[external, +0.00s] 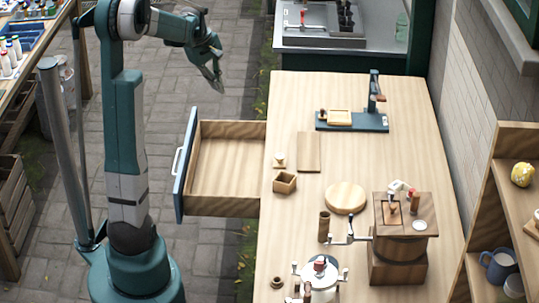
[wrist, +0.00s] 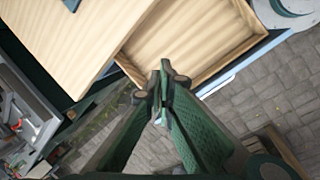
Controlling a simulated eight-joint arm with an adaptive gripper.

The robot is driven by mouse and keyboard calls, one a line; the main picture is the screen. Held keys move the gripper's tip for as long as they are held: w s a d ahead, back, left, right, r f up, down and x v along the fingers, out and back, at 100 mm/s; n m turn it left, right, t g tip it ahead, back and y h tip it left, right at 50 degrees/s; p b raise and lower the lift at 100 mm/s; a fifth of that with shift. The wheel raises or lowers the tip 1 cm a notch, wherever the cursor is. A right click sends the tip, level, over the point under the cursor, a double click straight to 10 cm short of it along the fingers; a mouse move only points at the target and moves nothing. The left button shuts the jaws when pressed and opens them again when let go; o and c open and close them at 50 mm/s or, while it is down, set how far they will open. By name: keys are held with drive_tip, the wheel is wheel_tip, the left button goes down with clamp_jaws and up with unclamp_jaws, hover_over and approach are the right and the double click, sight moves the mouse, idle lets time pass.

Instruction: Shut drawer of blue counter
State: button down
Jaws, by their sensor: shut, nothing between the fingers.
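The drawer (external: 225,207) of the counter (external: 297,239) is pulled well out to the left, and its wooden inside looks empty. Its blue front (external: 182,165) carries a pale handle (external: 176,163) on the outer face. The drawer also shows in the wrist view (wrist: 190,35), with part of the handle (wrist: 215,87). My gripper (external: 217,86) is shut and empty, in the air beyond the drawer's far side in the external view, not touching it. In the wrist view my fingers (wrist: 162,75) meet at a point that overlaps the drawer's near corner.
On the wooden countertop stand a churn (external: 398,250), a round board (external: 345,197), a small wooden box (external: 285,182) and a blue press (external: 352,121). A sink counter (external: 340,45) is at the back. Paving (external: 232,48) around my gripper is clear.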

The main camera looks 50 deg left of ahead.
drive_tip(key=s+a+f+n+h+b, duration=0.1)
drive_tip(key=s+a+f+n+b, duration=0.1)
drive_tip(key=a+f, duration=1)
drive_tip(key=s+a+f+n+h+b, duration=0.1)
drive_tip(key=s+a+f+n, duration=0.4)
drive_tip(key=a+f, duration=0.7)
drive_tip(key=a+n+b, duration=0.1)
drive_tip(key=a+n, duration=0.1)
drive_tip(key=a, duration=0.3)
drive_tip(key=shift+a+f, duration=0.15)
drive_tip(key=shift+a, duration=0.15)
drive_tip(key=shift+f+b, duration=0.1)
drive_tip(key=shift+b, duration=0.2)
drive_tip(key=w+d+f+b, duration=0.3)
drive_tip(key=w+d+f, duration=0.2)
drive_tip(key=f, duration=0.4)
drive_tip(key=shift+w+d, duration=0.2)
drive_tip(key=shift+d, duration=0.05)
drive_tip(key=w+d, duration=2.3)
drive_tip(key=shift+w+d, duration=0.4)
